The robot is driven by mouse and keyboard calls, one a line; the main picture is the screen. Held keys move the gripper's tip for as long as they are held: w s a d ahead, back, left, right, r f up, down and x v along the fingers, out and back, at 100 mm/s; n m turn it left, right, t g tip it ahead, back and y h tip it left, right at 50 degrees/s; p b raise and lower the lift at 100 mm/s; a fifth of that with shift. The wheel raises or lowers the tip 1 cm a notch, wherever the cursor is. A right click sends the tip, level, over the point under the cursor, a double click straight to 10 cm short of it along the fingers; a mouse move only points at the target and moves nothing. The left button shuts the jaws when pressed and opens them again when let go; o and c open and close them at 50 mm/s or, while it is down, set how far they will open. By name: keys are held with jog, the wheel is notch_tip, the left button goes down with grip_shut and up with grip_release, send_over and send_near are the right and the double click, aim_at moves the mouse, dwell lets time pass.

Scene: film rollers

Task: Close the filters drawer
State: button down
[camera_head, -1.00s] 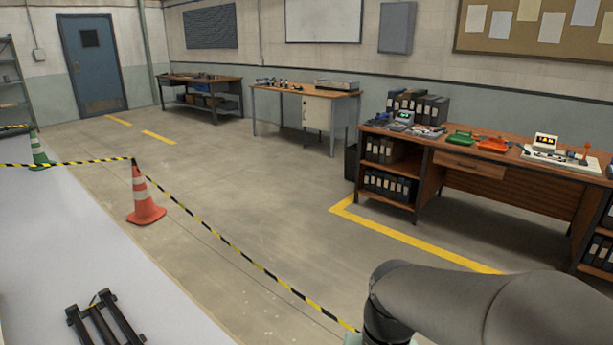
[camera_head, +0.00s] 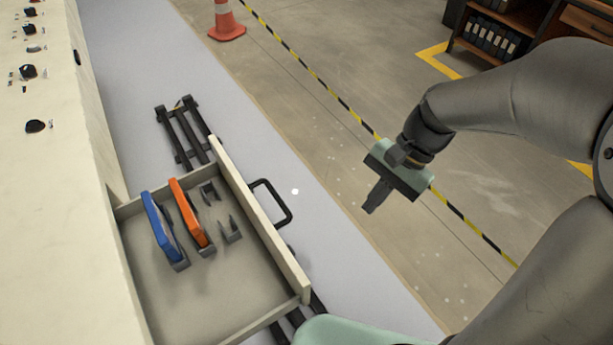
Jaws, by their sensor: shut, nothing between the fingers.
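The filters drawer (camera_head: 262,222) stands pulled out from the cream cabinet (camera_head: 50,200) at the left of the head view. Its front panel carries a dark bar handle (camera_head: 285,198) on the outer side. Inside, a blue filter (camera_head: 160,228) and an orange filter (camera_head: 189,214) stand upright in dark holders, and empty holders (camera_head: 230,230) are beside them. My gripper (camera_head: 370,208) is shut and empty. In the picture it is to the right of the handle, apart from the drawer, with its fingers pointing down and left.
Dark rails (camera_head: 183,132) lie on the pale floor strip beyond the drawer. Black-and-yellow tape (camera_head: 310,75) runs along the strip to the right, behind my arm. An orange cone (camera_head: 226,22) stands at the top. Dark knobs (camera_head: 36,126) sit on the cabinet.

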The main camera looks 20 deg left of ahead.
jog(key=w+a+f+m+g+y+b, duration=0.2)
jog(key=w+a+f+m+b, duration=0.15)
jog(key=a+f, duration=0.4)
jog(key=s+a+f+b, duration=0.2)
jog(key=s+a+f, duration=0.5)
jog(key=s, duration=0.1)
jog(key=shift+s+a, duration=0.4)
jog(key=shift+a+n, duration=0.1)
jog(key=shift+n, duration=0.15)
